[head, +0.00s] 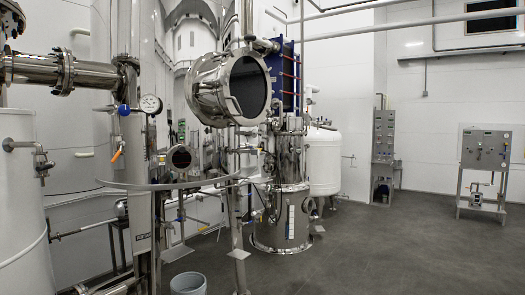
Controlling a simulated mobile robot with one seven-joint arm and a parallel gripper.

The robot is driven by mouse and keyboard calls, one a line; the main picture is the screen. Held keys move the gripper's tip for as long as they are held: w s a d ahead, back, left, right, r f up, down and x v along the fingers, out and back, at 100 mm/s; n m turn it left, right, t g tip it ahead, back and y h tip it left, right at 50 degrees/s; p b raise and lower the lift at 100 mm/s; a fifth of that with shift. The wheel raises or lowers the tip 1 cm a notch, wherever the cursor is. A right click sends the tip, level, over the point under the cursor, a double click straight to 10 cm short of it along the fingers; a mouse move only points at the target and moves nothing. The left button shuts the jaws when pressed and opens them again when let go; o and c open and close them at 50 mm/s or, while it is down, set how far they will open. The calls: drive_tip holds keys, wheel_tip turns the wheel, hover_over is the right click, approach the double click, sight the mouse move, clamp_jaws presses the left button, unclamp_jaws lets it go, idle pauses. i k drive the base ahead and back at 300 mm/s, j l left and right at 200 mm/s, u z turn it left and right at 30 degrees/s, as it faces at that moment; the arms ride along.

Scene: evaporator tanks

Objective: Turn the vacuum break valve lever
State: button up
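No label in the head view tells me which valve is the vacuum break valve. An orange lever handle (117,155) shows at left centre, tilted, beside a vertical steel pipe. A blue valve handle (123,110) sits above it, next to a round white pressure gauge (150,104). Smaller valves with blue handles also show lower among the piping, too small to tell apart. My gripper is not in view, so its distance to any lever does not show.
A large steel vessel with a round dark window (248,87) stands at the centre. A ring-shaped rail (180,186) and a grey bucket (188,284) are in front of the piping. A control panel stand (486,150) is at right. The grey floor (400,250) at right is clear.

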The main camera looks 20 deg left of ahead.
sight(122, 143)
drive_tip(key=l+u, duration=0.1)
drive_tip(key=u, duration=1.55)
drive_tip(key=i+l+u, duration=0.1)
drive_tip(key=i+l, duration=0.15)
drive_tip(key=i, duration=0.3)
drive_tip(key=i+l, duration=0.35)
drive_tip(key=i, duration=0.15)
drive_tip(key=i+l+u, duration=0.15)
drive_tip(key=i+l, duration=0.15)
drive_tip(key=i, duration=0.2)
